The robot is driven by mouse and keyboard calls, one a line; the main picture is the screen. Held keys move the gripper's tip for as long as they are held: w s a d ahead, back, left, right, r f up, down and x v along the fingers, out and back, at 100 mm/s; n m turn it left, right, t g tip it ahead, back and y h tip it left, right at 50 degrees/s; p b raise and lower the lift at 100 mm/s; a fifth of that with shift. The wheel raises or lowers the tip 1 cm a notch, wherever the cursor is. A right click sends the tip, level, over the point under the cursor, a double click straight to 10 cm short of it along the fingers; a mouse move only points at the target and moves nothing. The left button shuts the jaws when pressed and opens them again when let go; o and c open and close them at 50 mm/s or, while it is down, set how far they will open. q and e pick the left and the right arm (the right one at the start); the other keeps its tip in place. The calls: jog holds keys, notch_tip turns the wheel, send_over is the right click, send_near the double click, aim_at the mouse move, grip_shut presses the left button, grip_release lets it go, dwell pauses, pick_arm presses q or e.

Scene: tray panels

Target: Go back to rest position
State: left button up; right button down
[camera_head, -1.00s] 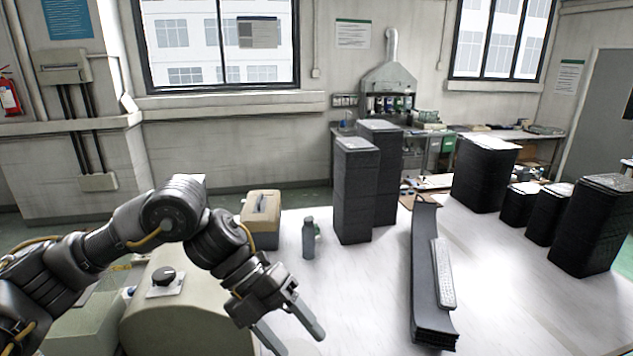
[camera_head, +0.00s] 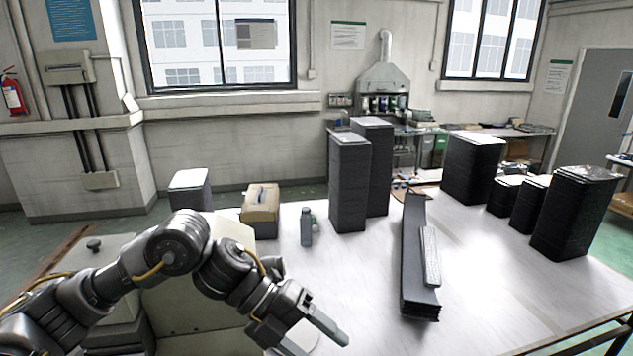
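My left gripper (camera_head: 318,338) is low in the picture, left of centre, over the near edge of the white table (camera_head: 480,270). Its two fingers are spread apart with nothing between them. My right gripper and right arm do not show. To the right of my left gripper, a long black stack of panels (camera_head: 413,265) lies on the table. A light grey ribbed panel (camera_head: 430,256) lies along its right side.
Tall black stacks (camera_head: 349,190) stand at the back of the table. More stacks (camera_head: 572,215) stand at the right. A grey bottle (camera_head: 306,226) and a beige box (camera_head: 260,204) are at the back left. The table's front right is clear.

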pick_arm(q)
jog(key=w+d+f+n+t+h, duration=0.1)
jog(key=d+f+n+t+h, duration=0.1)
jog(key=d+n+t+h, duration=0.55)
jog(key=a+f+n+t+y, duration=0.7)
jog(key=a+f+n+y, duration=0.4)
jog(key=a+n, duration=0.55)
jog(key=s+a+f+n+g+y, duration=0.35)
jog(key=s+a+f+n, duration=0.25)
jog(key=s+a+f, duration=0.3)
jog(key=s+a+f+n+g+y, duration=0.35)
jog(key=s+a+f+n, duration=0.35)
jog(key=s, duration=0.5)
notch_tip(320, 180, down, 31)
jog(key=m+g+b, duration=0.1)
jog(key=g+b, duration=0.1)
jog(key=b, duration=0.5)
jog(key=s+a+f+b, duration=0.1)
jog(key=s+f+b, duration=0.2)
jog(key=s+f, duration=0.5)
jog(key=s+a+f+g+b, duration=0.1)
jog(key=s+f+b, duration=0.3)
jog(key=s+f, duration=0.5)
notch_tip(320, 180, down, 7)
jog(key=shift+s+a+f+m, duration=0.15)
jog(key=shift+a+f+m, duration=0.05)
jog(key=shift+m, duration=0.1)
jog(key=shift+h, duration=0.25)
